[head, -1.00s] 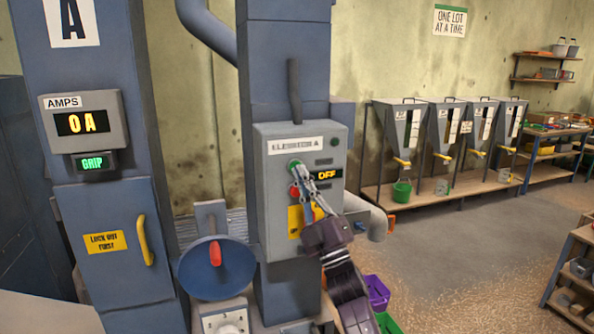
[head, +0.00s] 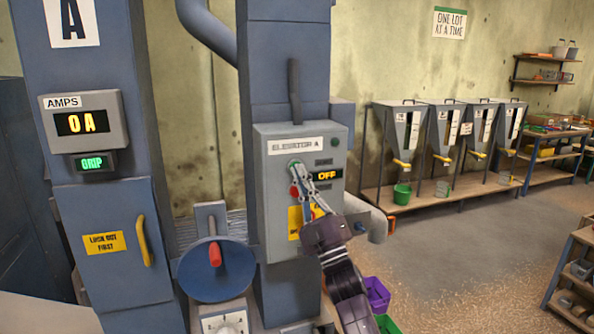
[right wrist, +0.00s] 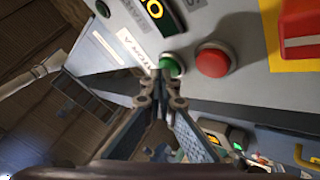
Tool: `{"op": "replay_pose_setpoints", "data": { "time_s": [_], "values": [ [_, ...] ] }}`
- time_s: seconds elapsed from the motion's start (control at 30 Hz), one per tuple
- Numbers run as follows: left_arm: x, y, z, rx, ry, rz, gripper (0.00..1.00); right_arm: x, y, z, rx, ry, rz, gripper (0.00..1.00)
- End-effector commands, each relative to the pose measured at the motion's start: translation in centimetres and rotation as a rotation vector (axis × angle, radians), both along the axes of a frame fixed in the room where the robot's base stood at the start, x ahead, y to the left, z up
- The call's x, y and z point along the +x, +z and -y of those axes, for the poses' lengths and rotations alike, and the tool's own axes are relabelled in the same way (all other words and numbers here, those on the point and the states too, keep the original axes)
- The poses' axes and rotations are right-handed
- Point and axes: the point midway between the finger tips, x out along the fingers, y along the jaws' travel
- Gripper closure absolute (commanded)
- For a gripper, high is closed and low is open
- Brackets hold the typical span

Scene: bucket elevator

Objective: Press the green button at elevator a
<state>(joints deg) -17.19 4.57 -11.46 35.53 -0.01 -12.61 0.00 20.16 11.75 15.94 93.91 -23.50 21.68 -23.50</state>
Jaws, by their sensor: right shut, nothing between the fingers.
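The grey control box labelled "Elevator A" (head: 272,222) is mounted on the blue column. Its green button (right wrist: 174,62) shows beside the red button (right wrist: 212,61) in the right wrist view. My right gripper (head: 298,168) is shut and empty, with its fingertips at the green button in the head view. In the right wrist view the fingertips (right wrist: 160,76) overlap the button's edge; I cannot tell whether they touch or push it. The fingers hide part of the button. The box's display (head: 326,175) reads "OFF". My left gripper is not in view.
The amps display (head: 83,123) reads 0 A. A blue round disc with a red handle (head: 215,257) is left of the box. Several hoppers stand on a bench (head: 378,197) at the right, with clear floor before them.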

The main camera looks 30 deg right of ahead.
Motion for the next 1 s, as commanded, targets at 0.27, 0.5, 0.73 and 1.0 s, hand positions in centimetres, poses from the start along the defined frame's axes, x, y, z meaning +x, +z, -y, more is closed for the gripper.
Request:
{"op": "replay_pose_setpoints", "data": {
  "time_s": [0.27, 0.5, 0.73, 1.0],
  "values": [
    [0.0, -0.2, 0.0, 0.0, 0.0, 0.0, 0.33, 0.3, 0.0, 0.1, -0.001, -0.001, 0.0, 1.0],
    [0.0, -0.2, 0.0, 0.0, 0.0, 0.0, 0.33, 0.4, 0.0, 0.1, 0.0, -0.001, 0.0, 1.0],
    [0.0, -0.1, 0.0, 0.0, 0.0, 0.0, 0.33, 0.2, 0.0, 0.1, 0.0, 0.0, -0.001, 1.0],
    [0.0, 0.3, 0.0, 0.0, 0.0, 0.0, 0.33, -1.1, 0.0, -0.2, 0.001, -0.001, 0.0, 1.0]
  ]
}}
